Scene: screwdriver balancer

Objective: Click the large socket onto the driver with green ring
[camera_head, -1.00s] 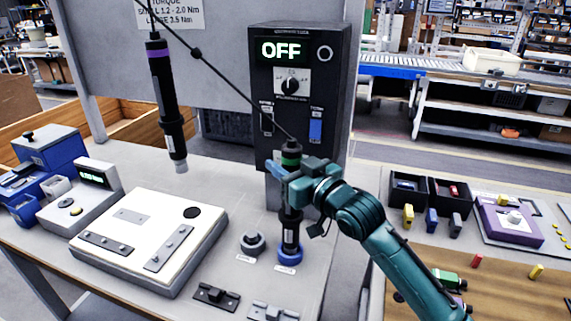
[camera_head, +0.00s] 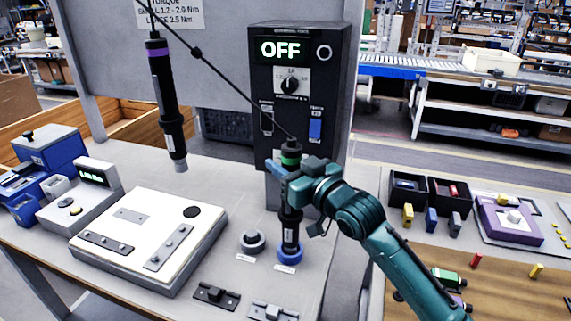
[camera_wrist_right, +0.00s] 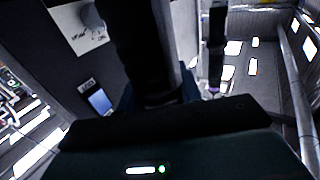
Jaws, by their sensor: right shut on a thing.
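The black driver with the green ring (camera_head: 291,158) stands upright at the table's right part, still on its cable. My right gripper (camera_head: 285,174) is shut around its body, just below the green ring. The driver's lower end (camera_head: 290,232) reaches down to a blue ring-shaped holder (camera_head: 290,255). The driver tip and any socket inside are hidden, so I cannot tell whether they are joined. A grey round holder (camera_head: 252,240) stands just left of it. The small labels in front are unreadable. In the right wrist view the dark driver body (camera_wrist_right: 150,50) fills the middle.
A second driver with a purple ring (camera_head: 158,52) hangs at the left. The control box (camera_head: 300,95) behind my gripper reads OFF. A white fixture plate (camera_head: 150,235) lies left, and dark brackets (camera_head: 216,295) lie in front. Black bins (camera_head: 408,190) stand on the right.

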